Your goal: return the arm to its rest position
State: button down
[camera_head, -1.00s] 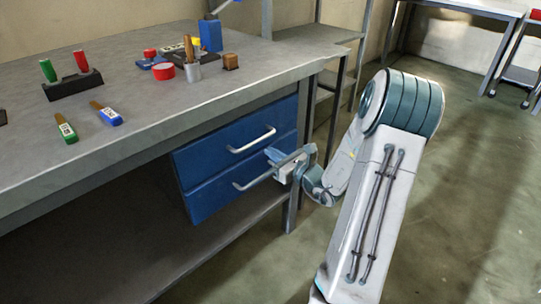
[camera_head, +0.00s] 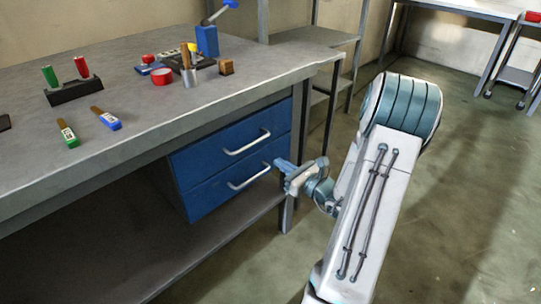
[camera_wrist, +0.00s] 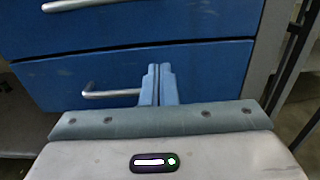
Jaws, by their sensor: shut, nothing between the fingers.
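My gripper (camera_head: 279,165) is in front of the blue drawer unit under the workbench, just right of the lower drawer's handle. Its blue fingers are together and hold nothing; they also show in the wrist view (camera_wrist: 158,75). The lower drawer (camera_head: 215,194) and the upper drawer (camera_head: 205,153) both look shut.
The workbench (camera_head: 140,113) bears screwdrivers in a black holder (camera_head: 74,92), green (camera_head: 67,133) and blue (camera_head: 106,118) tools lying flat, a red round container (camera_head: 162,76) and a metal cup (camera_head: 190,77). A bench leg (camera_head: 288,212) stands near my gripper. Floor at right is clear.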

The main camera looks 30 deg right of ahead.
jog(key=p+v, duration=0.1)
jog(key=v, duration=0.6)
jog(key=s+a+r+n+g+y+p, duration=0.35)
jog(key=a+r+n+g+p, duration=0.55)
jog(key=a, duration=0.3)
jog(key=s+a+r+n+g+y+p, duration=0.2)
jog(key=s+a+r+n+g+p, duration=0.35)
jog(key=a+r+n, duration=0.55)
jog(key=s+r+n+h+p, duration=0.2)
jog(key=r+n+h+p, duration=0.3)
jog(key=r, duration=0.4)
jog(key=s+r+n+h+p, duration=0.2)
jog(key=r+n+h+p, duration=0.3)
jog(key=r+p, duration=0.5)
jog(key=n, duration=0.2)
jog(key=shift+s+r+n, duration=0.2)
jog(key=shift+r+n, duration=0.1)
jog(key=shift+r, duration=0.05)
jog(key=shift+h, duration=0.25)
